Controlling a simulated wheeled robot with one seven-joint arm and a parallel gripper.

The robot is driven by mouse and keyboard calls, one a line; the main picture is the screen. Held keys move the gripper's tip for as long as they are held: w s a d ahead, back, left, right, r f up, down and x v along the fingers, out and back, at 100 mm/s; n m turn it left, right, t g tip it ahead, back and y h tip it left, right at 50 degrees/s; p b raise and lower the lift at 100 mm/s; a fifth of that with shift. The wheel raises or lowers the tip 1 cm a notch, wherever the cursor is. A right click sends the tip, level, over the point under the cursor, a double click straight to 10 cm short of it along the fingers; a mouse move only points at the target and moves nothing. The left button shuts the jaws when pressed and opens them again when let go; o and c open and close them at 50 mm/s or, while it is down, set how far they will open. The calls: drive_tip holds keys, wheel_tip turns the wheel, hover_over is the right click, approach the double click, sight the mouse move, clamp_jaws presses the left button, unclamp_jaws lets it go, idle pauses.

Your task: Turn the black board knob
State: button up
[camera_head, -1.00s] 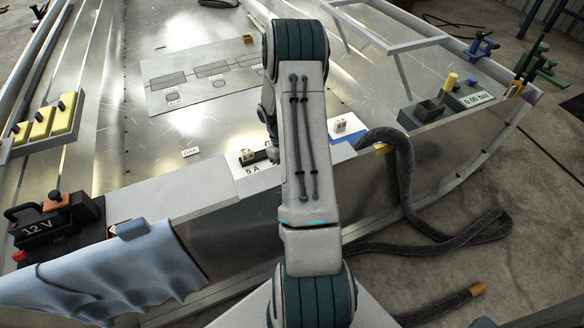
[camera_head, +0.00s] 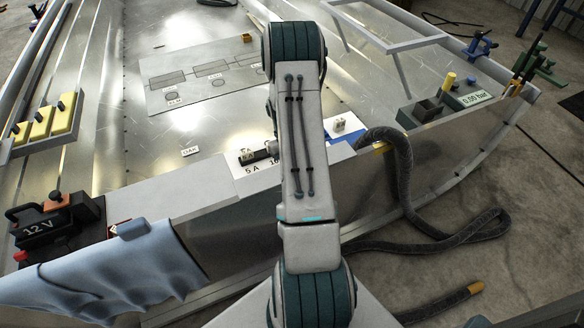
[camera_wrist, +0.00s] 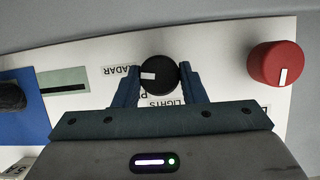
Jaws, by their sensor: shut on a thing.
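In the wrist view, the round black knob (camera_wrist: 165,74) sits on a white panel (camera_wrist: 215,62), its white pointer mark facing left toward the RADAR label (camera_wrist: 122,71). The two dark teal fingers of my gripper (camera_wrist: 159,80) stand on either side of the knob and are shut on it. A LIGHTS label (camera_wrist: 163,103) lies just below the knob, partly covered by my gripper. In the head view, my arm hides the gripper and the black knob.
A red knob (camera_wrist: 278,64) with a white mark stands to the right in the wrist view. A slot plate (camera_wrist: 64,82) and a dark rounded part (camera_wrist: 12,96) are to the left. In the head view, a black hose (camera_head: 402,165) lies right of my arm, and a 12 V battery (camera_head: 60,222) stands left.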

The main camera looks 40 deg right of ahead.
drive_tip(key=o, duration=1)
drive_tip(key=p+v, duration=0.2)
drive_tip(key=v, duration=1.2)
drive_tip(key=shift+a, duration=0.1)
